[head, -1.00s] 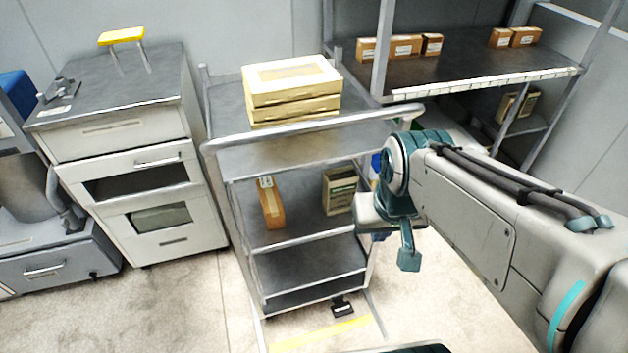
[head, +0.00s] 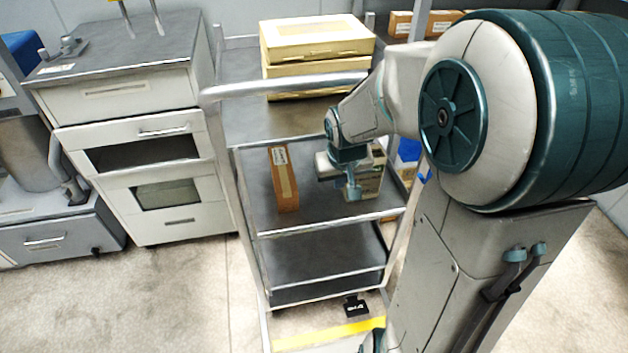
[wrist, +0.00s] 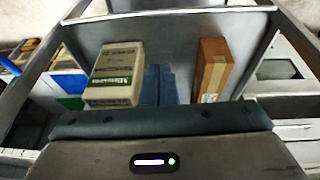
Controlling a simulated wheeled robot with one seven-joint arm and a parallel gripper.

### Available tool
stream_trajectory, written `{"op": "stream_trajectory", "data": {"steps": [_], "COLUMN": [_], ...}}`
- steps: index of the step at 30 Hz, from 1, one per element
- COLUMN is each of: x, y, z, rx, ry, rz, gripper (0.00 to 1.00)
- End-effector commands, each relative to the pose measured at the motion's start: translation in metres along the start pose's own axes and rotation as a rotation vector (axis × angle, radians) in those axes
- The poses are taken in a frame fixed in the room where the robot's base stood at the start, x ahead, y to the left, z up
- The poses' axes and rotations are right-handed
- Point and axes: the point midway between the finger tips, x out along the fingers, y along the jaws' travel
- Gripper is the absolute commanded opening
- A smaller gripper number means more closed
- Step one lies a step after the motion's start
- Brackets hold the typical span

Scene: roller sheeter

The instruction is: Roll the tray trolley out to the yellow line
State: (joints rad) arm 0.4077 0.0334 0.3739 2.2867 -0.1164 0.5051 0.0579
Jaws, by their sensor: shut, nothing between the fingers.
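The tray trolley (head: 250,125) is a grey metal frame with several shelves and a raised handle bar (head: 285,85) on its near side. The yellow line (head: 330,334) lies on the floor just in front of its foot. My gripper (head: 354,192) is shut and empty, in front of the middle shelf's right part, below the handle bar. In the wrist view my blue fingers (wrist: 159,84) show between a white-green carton (wrist: 116,75) and a brown box (wrist: 211,68). I cannot tell whether they touch anything. My arm hides the trolley's right side and the handle's right end.
Cream boxes (head: 315,45) are stacked on the trolley's top. A black pedal-like part (head: 356,306) sits low at its front. A grey cabinet (head: 125,110) stands close on the left. A shelf rack with brown boxes (head: 400,24) is behind right. Floor (head: 185,300) at front left is clear.

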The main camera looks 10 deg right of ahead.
Motion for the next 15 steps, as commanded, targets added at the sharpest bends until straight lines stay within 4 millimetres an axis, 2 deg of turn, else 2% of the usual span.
{"op": "stream_trajectory", "data": {"steps": [1, 3, 11, 15], "x": [0.025, 0.04, 0.065, 0.087], "y": [-0.001, -0.002, -0.006, -0.008], "z": [-0.002, -0.008, -0.018, -0.017], "rx": [0.005, 0.007, 0.008, 0.009], "ry": [0.004, 0.016, 0.034, 0.031], "rz": [-0.014, -0.031, -0.057, -0.058], "gripper": [0.0, 0.0, 0.0, 0.0]}}
